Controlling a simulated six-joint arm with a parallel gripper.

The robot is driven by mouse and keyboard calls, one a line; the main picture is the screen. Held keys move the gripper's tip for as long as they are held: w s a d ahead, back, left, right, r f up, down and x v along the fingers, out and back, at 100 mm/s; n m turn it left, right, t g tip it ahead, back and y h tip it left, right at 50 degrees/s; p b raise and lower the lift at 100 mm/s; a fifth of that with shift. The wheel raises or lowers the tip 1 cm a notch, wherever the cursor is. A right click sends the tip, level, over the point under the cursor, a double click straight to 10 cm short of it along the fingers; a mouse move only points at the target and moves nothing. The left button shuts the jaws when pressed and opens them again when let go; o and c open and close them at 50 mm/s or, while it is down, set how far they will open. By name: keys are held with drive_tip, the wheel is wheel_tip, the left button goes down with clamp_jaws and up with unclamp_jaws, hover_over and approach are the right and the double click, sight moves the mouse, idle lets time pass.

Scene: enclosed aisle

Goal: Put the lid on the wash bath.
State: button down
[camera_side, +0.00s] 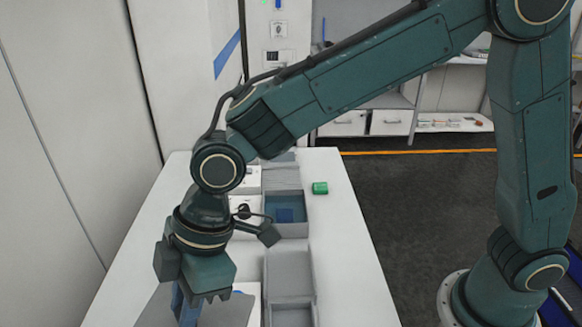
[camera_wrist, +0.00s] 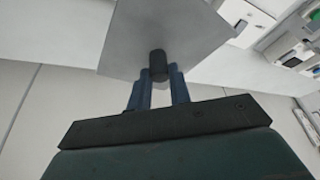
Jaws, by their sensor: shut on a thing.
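The lid is a flat grey plate with a dark knob, seen in the wrist view (camera_wrist: 190,30). My gripper (camera_wrist: 160,78) has its blue fingers shut on that knob. In the side view my gripper (camera_side: 187,308) points down at the lower left, over the white bench, with the grey lid (camera_side: 153,308) under it, cut off by the frame's bottom edge. The likely wash bath (camera_side: 287,200) is a grey open tub with blue liquid inside, farther back and to the right of my gripper. It is uncovered.
Empty grey tubs (camera_side: 290,272) stand in front of the blue-filled one. White devices (camera_side: 245,205) stand left of the tubs. A wall panel borders the left.

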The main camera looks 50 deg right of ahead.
drive_tip(key=w+d+f+m+t+h, duration=0.1)
drive_tip(key=w+d+f+m, duration=0.25)
drive_tip(key=w+d, duration=0.4)
drive_tip(key=w+d+f+m+t+h, duration=0.15)
drive_tip(key=w+d+m, duration=0.3)
drive_tip(key=d, duration=0.65)
drive_tip(key=d+f+m+h, duration=0.1)
drive_tip(key=d+f+m, duration=0.1)
drive_tip(key=d, duration=0.7)
drive_tip(key=d+f+m+t+h, duration=0.1)
drive_tip(key=d+f+m, duration=0.1)
drive_tip(key=d+m, duration=0.3)
drive_tip(key=d, duration=0.4)
drive_tip(key=shift+w, duration=0.2)
drive_tip(key=shift+w+d+r, duration=0.1)
drive_tip(key=w+d+r, duration=0.2)
drive_tip(key=w+r, duration=0.3)
drive_tip(key=w, duration=0.1)
drive_tip(key=shift+d+f, duration=0.1)
drive_tip(key=shift+f, duration=0.05)
drive_tip(key=shift+f, duration=3.9)
